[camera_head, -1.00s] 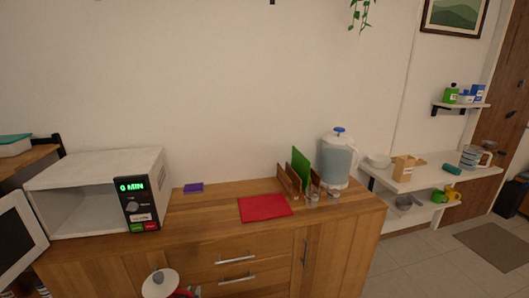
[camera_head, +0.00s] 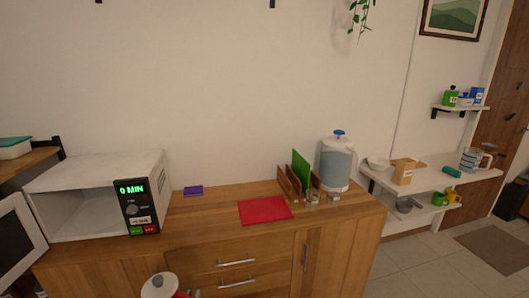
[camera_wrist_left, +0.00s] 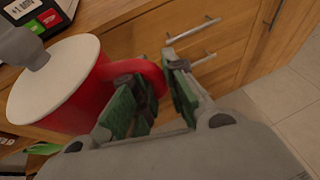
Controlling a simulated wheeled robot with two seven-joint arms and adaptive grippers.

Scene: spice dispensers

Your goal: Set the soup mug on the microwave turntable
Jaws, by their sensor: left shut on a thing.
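The red soup mug (camera_wrist_left: 72,92) with a white lid fills the left of the left wrist view. In the head view its white lid (camera_head: 159,286) shows at the bottom edge, in front of the wooden cabinet. My left gripper (camera_wrist_left: 156,80) is shut on the mug's red handle, with a green-padded finger on each side. The mug looks roughly upright. The white microwave (camera_head: 95,170) stands on the cabinet's left end with its door (camera_head: 18,240) swung open to the left. Its turntable cannot be made out inside. My right gripper is not in view.
The cabinet top (camera_head: 195,212) is bare just right of the microwave. Drawer handles (camera_head: 236,263) stick out from the cabinet front.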

